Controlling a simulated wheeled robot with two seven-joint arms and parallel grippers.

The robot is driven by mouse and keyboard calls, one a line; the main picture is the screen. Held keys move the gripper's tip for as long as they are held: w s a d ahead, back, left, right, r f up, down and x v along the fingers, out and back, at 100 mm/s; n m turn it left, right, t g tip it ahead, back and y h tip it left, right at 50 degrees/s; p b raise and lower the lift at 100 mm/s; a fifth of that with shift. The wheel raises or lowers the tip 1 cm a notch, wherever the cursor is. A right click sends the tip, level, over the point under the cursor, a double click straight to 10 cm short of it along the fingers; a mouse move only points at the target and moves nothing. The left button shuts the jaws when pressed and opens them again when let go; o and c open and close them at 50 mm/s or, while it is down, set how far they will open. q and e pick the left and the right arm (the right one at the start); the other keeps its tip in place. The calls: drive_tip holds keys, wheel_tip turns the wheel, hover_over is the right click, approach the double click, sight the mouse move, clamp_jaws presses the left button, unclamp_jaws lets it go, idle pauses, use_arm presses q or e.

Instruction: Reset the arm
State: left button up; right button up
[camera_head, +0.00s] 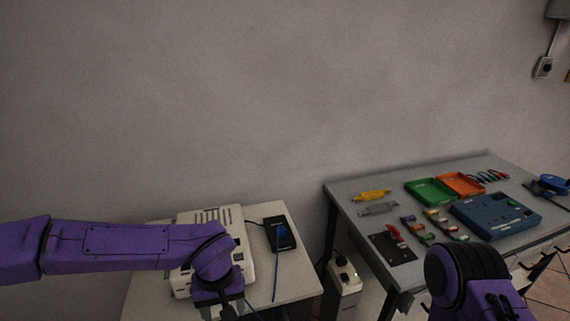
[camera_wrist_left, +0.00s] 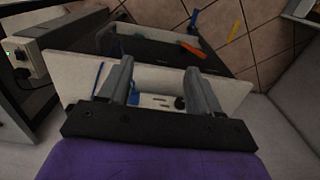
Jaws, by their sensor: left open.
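My left arm, purple, reaches in from the left over a small light table (camera_head: 300,278). Its gripper (camera_head: 228,312) points down at the bottom edge of the head view, partly cut off. In the left wrist view the two grey fingers (camera_wrist_left: 160,85) stand apart with nothing held between them. A beige device (camera_head: 212,214) lies under my left forearm and is partly hidden by it. A black box (camera_head: 280,233) with a blue cable (camera_head: 276,265) lies to its right. My right arm shows only as a purple and black joint at the bottom right; its gripper is out of view.
A grey workbench (camera_head: 352,212) at the right holds a green tray (camera_head: 430,190), an orange tray (camera_head: 461,185), a blue case (camera_head: 495,215) and several small parts. A white power box (camera_head: 344,274) stands between the tables.

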use_arm(q)
drive_tip(key=s+a+f+n+t+y+b, duration=0.1)
drive_tip(key=s+a+f+n+t+y, duration=0.2)
drive_tip(key=f, duration=0.7)
drive_tip(key=s+a+f+n+t+b, duration=0.2)
drive_tip(key=s+a+f+n, duration=0.3)
drive_tip(key=f, duration=0.5)
drive_tip(key=s+a+f+m+g+b, duration=0.1)
drive_tip(key=s+a+f+m, duration=0.1)
drive_tip(key=s+a+f, duration=0.2)
drive_tip(key=s+a+f+m+b, duration=0.1)
drive_tip(key=s+a+f, duration=0.3)
drive_tip(key=s, duration=0.7)
drive_tip(key=shift+s+a+f+m+g, duration=0.2)
drive_tip(key=shift+a+m+g, duration=0.25)
drive_tip(key=shift+m, duration=0.25)
use_arm(e)
drive_tip(key=f, duration=0.5)
drive_tip(key=shift+s, duration=0.35)
